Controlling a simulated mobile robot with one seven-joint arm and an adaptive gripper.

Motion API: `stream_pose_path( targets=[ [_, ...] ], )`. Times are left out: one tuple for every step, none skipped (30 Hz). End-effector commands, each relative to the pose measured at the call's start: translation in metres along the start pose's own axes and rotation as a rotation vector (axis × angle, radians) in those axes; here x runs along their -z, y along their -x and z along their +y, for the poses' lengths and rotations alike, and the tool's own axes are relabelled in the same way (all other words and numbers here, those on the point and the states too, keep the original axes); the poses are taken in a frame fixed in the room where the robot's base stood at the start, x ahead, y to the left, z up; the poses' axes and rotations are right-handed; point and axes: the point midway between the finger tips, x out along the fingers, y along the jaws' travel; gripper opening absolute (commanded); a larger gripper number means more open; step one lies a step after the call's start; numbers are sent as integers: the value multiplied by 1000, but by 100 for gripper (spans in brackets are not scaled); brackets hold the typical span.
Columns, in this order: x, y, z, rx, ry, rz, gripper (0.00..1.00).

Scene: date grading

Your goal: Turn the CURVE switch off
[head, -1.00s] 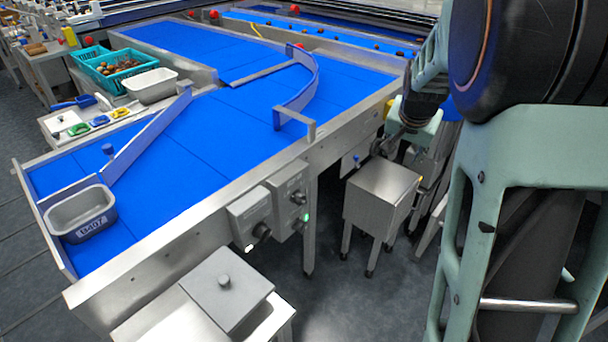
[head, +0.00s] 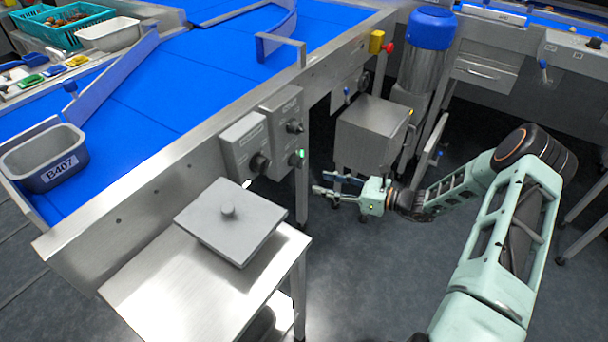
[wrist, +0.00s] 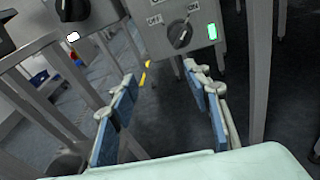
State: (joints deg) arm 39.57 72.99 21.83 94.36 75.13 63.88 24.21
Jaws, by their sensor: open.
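Two grey switch boxes hang on the conveyor's side, a left box (head: 240,143) and a right box (head: 281,110); their name labels are too small to read, so I cannot tell which is CURVE. In the wrist view, a box with OFF and ON marks carries a black knob (wrist: 180,35) that seems to point toward ON. A green lamp (wrist: 212,31) glows beside it. Another dark knob (wrist: 73,8) with a white lamp (wrist: 72,36) is at upper left. My gripper (head: 325,184) is open and empty, to the right of the boxes and apart from them; its blue-padded fingers (wrist: 158,100) frame empty space below the knob.
A steel table (head: 165,285) with a grey lidded block (head: 230,230) stands in front of the boxes. A steel cabinet (head: 370,135) stands behind my gripper. A conveyor leg (head: 302,200) is close to the fingers. A bin marked B407 (head: 45,160) sits on the blue belt (head: 150,95).

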Motion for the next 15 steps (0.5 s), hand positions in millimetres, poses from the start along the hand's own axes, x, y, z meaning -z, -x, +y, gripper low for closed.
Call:
stream_pose_path(
  targets=[
    [3,2,-11,41,-39,-59,44],
    [1,3,-15,58,-55,-87,44],
    [-1,5,-20,78,-74,-117,44],
    [-3,6,-23,88,-83,-134,44],
    [-4,6,-26,98,-91,-147,44],
    [-5,6,-28,105,-99,-159,44],
    [-6,5,-29,108,-101,-164,44],
    [-6,3,-29,109,-103,-166,44],
    [-7,0,-30,110,-103,-167,44],
    [-8,-4,-30,109,-103,-167,44],
    [-8,-8,-30,107,-102,-167,44],
    [-9,-15,-31,106,-101,-166,44],
    [-10,-20,-31,106,-101,-166,44],
    [-10,-26,-32,106,-101,-165,44],
    [-11,-34,-33,106,-100,-164,44]
  ],
)
